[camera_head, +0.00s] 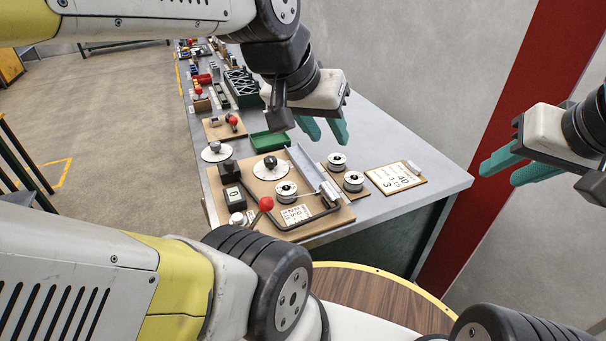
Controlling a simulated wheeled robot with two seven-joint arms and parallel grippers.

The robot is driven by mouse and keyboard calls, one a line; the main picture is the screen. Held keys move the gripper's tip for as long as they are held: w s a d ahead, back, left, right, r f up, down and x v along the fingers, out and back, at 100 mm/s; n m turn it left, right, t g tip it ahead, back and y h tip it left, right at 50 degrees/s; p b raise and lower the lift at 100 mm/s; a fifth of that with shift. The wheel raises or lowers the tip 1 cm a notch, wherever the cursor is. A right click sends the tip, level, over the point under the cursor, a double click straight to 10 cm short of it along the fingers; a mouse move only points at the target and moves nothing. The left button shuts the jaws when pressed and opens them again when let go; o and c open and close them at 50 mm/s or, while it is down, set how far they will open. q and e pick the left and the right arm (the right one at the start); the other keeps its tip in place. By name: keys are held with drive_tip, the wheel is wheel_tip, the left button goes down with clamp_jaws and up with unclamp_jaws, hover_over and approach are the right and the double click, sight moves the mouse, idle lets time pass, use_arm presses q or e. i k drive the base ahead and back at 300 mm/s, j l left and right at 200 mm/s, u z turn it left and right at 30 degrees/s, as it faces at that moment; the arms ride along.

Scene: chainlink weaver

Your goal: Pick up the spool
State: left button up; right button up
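Silver spools with dark centres stand on the workbench (375,212). One spool (337,161) and another spool (353,182) sit on a small wooden board to the right. A third spool (286,191) sits on the wooden base of the winding fixture (325,220). I cannot tell which one is the task's spool. My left gripper (326,133) hangs above the bench, behind the two right spools in the picture, with teal fingers apart and nothing between them. My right gripper (500,172) is off the bench's right side, with its teal fingers apart and empty.
A red-knobbed lever (266,204) and a black counter box (234,196) stand on the fixture. A clipboard (395,177) lies at the bench's right end. A green tray (270,144) and crates are further back. A red column (535,90) stands at right.

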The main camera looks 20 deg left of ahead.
sight(283, 197)
drive_tip(key=k+z, duration=0.15)
drive_tip(key=k, duration=0.5)
drive_tip(key=k+l+z, duration=0.1)
drive_tip(key=k, duration=0.5)
drive_tip(key=l+z, duration=0.1)
drive_tip(key=z, duration=2.05)
drive_tip(key=k+j+z, duration=0.1)
drive_tip(key=z, duration=0.3)
drive_tip(key=k+j+z, duration=0.15)
drive_tip(key=z, duration=0.25)
drive_tip(key=k+j+z, duration=0.1)
drive_tip(key=z, duration=0.25)
drive_tip(key=k+z, duration=0.15)
drive_tip(key=z, duration=0.25)
drive_tip(key=k, duration=2.15)
drive_tip(key=k+j, duration=0.35)
drive_tip(key=k, duration=0.2)
drive_tip(key=k+j, duration=0.35)
drive_tip(key=k, duration=0.2)
drive_tip(key=j, duration=0.15)
